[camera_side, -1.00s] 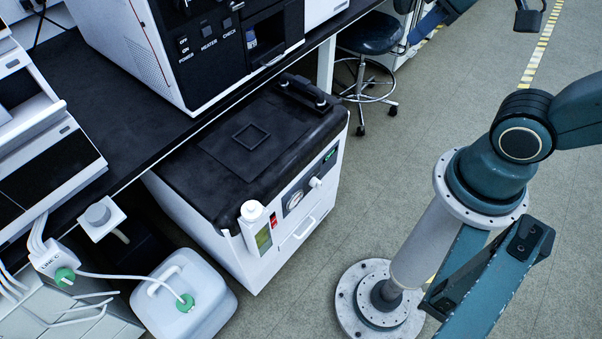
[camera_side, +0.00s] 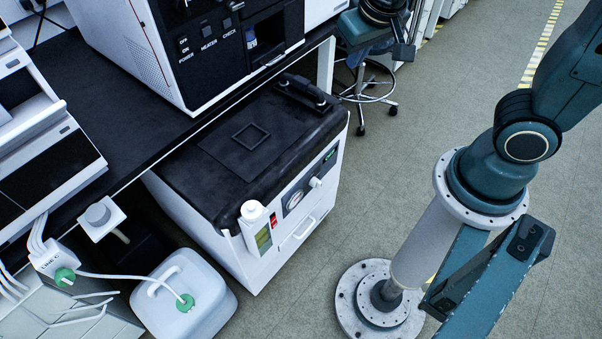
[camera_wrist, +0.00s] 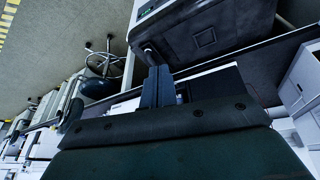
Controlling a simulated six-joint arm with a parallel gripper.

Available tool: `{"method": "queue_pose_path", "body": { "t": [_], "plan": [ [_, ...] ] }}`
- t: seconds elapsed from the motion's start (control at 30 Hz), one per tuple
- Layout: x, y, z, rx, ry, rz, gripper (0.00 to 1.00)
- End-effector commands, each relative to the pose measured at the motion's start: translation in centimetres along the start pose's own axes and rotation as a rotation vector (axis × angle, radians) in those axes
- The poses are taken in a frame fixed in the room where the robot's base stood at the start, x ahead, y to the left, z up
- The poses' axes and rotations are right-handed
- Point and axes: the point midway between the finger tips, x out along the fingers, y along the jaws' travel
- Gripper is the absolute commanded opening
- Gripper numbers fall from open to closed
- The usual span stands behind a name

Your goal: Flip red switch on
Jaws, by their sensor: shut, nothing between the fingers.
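The red switch (camera_side: 273,220) is a small red rocker on the white front panel of the black-topped box unit (camera_side: 227,166), between a green display and a round gauge. I cannot tell its position at this size. My gripper (camera_side: 404,51) is at the top of the side view, far up and right of the switch, in front of the stool. In the wrist view my gripper's two blue-grey fingers (camera_wrist: 158,86) are together and empty. The box unit also shows in the wrist view (camera_wrist: 240,14), upside down, with the red switch not visible.
The bench with instruments (camera_side: 110,90) overhangs the unit's back. A stool (camera_side: 365,85) stands behind. A white canister (camera_side: 182,292) with tubing is at lower left.

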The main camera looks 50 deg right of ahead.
Motion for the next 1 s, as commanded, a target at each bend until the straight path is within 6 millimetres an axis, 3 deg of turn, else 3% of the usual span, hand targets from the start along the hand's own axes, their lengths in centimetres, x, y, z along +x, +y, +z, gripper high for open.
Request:
{"method": "queue_pose_path", "body": {
  "t": [0.5, 1.0],
  "plan": [
    [7.3, -2.3, -0.5, 0.041, 0.018, 0.143, 0.0],
    [14.1, -4.2, 0.4, 0.023, 0.09, 0.261, 0.0]
  ]
}}
